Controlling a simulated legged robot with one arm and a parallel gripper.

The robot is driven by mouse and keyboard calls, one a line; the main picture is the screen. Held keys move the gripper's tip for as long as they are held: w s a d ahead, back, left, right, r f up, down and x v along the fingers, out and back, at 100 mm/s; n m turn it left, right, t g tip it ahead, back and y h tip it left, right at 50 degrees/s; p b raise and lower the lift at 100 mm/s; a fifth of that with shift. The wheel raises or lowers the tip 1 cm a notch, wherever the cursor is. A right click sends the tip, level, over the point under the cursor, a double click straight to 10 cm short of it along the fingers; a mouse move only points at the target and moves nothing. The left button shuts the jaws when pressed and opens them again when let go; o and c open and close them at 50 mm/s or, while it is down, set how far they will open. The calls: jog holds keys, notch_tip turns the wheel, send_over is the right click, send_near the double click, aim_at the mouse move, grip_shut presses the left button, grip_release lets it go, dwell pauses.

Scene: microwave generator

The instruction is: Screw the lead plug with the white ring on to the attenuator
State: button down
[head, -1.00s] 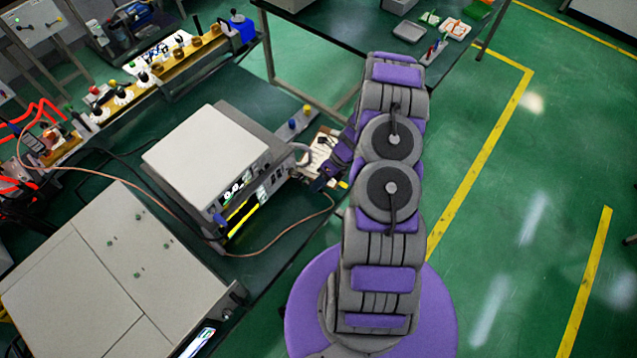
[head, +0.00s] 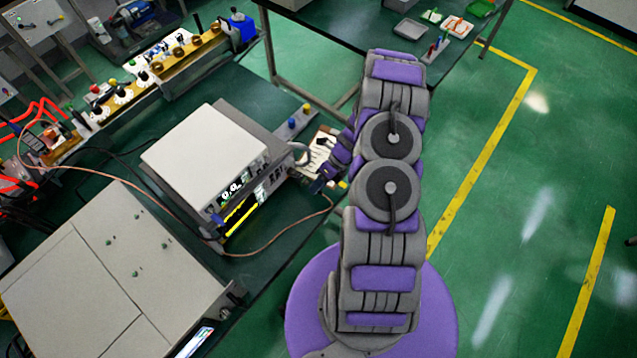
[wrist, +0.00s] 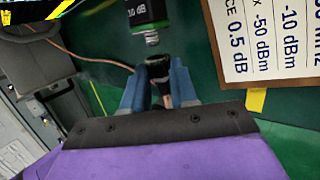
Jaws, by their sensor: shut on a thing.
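In the wrist view, my gripper (wrist: 158,78) has its blue fingers shut on a dark lead plug (wrist: 157,68). The plug's open end points up in the picture; I cannot make out a white ring clearly. The attenuator (wrist: 149,12), black with a green band and "10 dB" on it, is just above, with its silver threaded end (wrist: 151,38) facing the plug. A small gap shows between the two. In the head view, my gripper (head: 322,182) is at the right of the generator (head: 207,157), with the plug and attenuator too small to tell.
A copper-coloured lead (head: 270,246) curves across the bench in front of the generator. A sign with dB and dBm values (wrist: 262,40) stands close on the right in the wrist view. A large grey box (head: 110,275) fills the bench's near left.

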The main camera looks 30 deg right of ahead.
jog(key=shift+s, duration=0.1)
jog(key=shift+a+r, duration=0.1)
jog(key=shift+a, duration=0.55)
jog(key=shift+d, duration=0.15)
jog(key=shift+d, duration=0.4)
jog(key=shift+p, duration=0.35)
jog(key=shift+p, duration=0.3)
jog(key=shift+d, duration=0.25)
jog(key=shift+w+a, duration=0.3)
jog(key=shift+w, duration=0.3)
jog(key=shift+w+a+p, duration=0.2)
jog(key=shift+w+p, duration=0.3)
jog(key=shift+w, duration=0.15)
